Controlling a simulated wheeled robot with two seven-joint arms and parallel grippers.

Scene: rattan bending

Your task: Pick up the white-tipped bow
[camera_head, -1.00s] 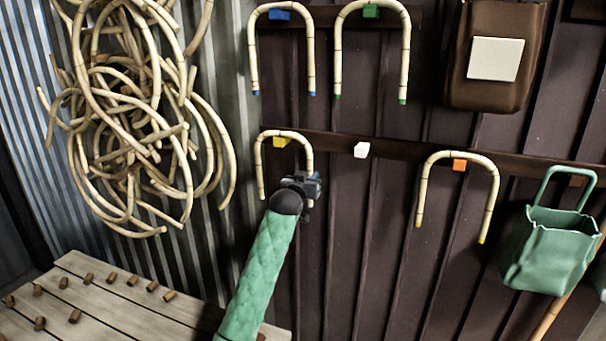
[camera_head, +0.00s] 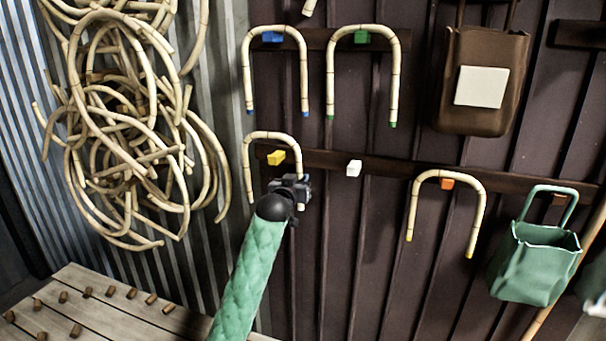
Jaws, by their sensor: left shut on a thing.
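The white-tipped bow (camera_head: 271,135) is a pale rattan arch around the yellow peg (camera_head: 276,157). Its top is clear above the peg, and its left leg (camera_head: 250,180) ends in a pale tip. My left gripper (camera_head: 292,187) is shut on the bow's right leg near its lower end and hides part of it. Just below the gripper the leg's pale tip (camera_head: 301,206) shows. My right gripper is not in view.
Bows hang on the blue peg (camera_head: 272,38), green peg (camera_head: 361,37) and orange peg (camera_head: 447,183). The white peg (camera_head: 354,168) is bare. A rattan tangle (camera_head: 140,140) hangs left. A brown bag (camera_head: 482,120) and green bag (camera_head: 536,265) hang right.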

